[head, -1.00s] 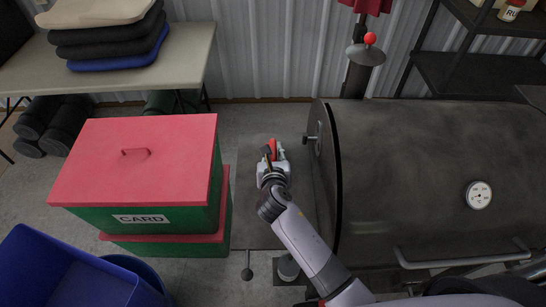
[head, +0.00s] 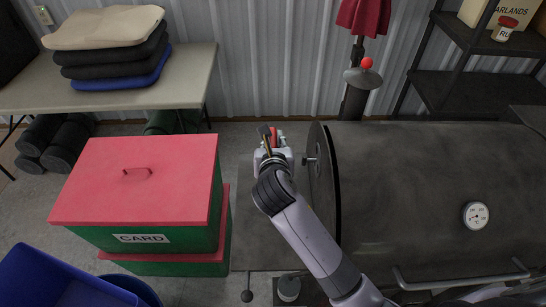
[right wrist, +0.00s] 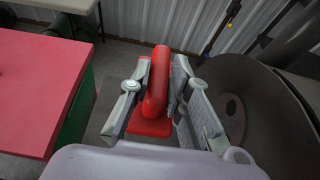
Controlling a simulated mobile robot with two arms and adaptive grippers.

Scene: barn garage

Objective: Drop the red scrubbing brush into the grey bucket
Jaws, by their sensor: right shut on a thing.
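The red scrubbing brush (right wrist: 158,72) is between the fingers of my right gripper (right wrist: 162,92), which is shut on it. In the right wrist view its curved red handle rises between the two grey fingers, with a wider red part below. In the head view only a small bit of the brush (head: 274,134) shows past my right gripper (head: 273,146). The gripper is over the grey side shelf, left of the smoker. I cannot make out a grey bucket in either view. My left gripper is not in view.
A dark smoker barrel (head: 430,190) stands right of my gripper. A green box with a red lid (head: 140,180) stands to the left. A blue bin (head: 50,285) is at the lower left. A table (head: 195,80) with folded pads is behind. Bare floor shows behind the shelf.

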